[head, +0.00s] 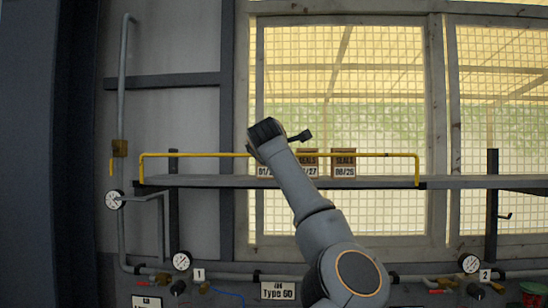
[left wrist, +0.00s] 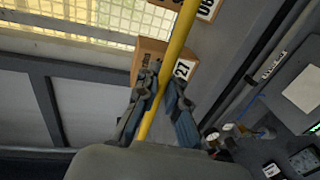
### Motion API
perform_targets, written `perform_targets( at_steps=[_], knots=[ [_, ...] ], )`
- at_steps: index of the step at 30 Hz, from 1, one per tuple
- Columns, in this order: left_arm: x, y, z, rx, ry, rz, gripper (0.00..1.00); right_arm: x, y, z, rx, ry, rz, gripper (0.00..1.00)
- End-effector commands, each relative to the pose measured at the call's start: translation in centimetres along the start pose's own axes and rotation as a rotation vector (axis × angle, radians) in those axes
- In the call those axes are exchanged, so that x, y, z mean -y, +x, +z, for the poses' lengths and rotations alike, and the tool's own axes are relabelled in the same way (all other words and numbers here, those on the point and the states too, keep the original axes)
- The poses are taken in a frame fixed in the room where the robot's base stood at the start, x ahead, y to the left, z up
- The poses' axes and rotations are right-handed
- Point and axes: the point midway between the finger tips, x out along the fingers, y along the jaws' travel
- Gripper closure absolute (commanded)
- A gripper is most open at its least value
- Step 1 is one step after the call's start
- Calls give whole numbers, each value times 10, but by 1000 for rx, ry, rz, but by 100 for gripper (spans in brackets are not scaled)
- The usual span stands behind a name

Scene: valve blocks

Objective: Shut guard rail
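The guard rail is a yellow bar (head: 370,155) with bent-down ends, running level along the front of a grey shelf in the head view. My left gripper (head: 264,132) is at the rail left of its middle; its hand hides the fingers there. In the left wrist view the rail (left wrist: 180,38) runs steeply between the two fingers of my left gripper (left wrist: 162,85). The fingertips lie close against both sides of it, and it appears held. My right gripper is in neither view.
Labelled SEALS boxes (head: 344,163) stand on the shelf (head: 375,182) behind the rail; one box (left wrist: 150,55) is just beyond my fingertips. A mesh window is behind. Gauges (head: 182,261) and pipes lie below, and a vertical pipe (head: 122,80) stands at left.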

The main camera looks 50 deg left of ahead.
Motion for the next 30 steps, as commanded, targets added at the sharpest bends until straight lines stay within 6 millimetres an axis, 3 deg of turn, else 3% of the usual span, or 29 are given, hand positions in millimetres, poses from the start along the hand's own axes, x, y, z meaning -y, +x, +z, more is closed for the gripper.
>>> perform_targets(
  at_steps=[1, 4, 16, 20, 30],
  knots=[
    [0, 0, 0, 0, 0, 0, 85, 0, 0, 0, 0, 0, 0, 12],
    [0, 0, 0, 0, 0, 0, 67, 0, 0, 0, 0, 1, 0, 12],
    [0, -7, 0, 0, 0, 0, 67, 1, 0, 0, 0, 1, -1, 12],
    [0, -26, 1, 0, -1, 2, 67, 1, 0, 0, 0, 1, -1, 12],
    [0, -98, 1, 1, -1, 2, 67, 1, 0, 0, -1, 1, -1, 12]
  ],
)
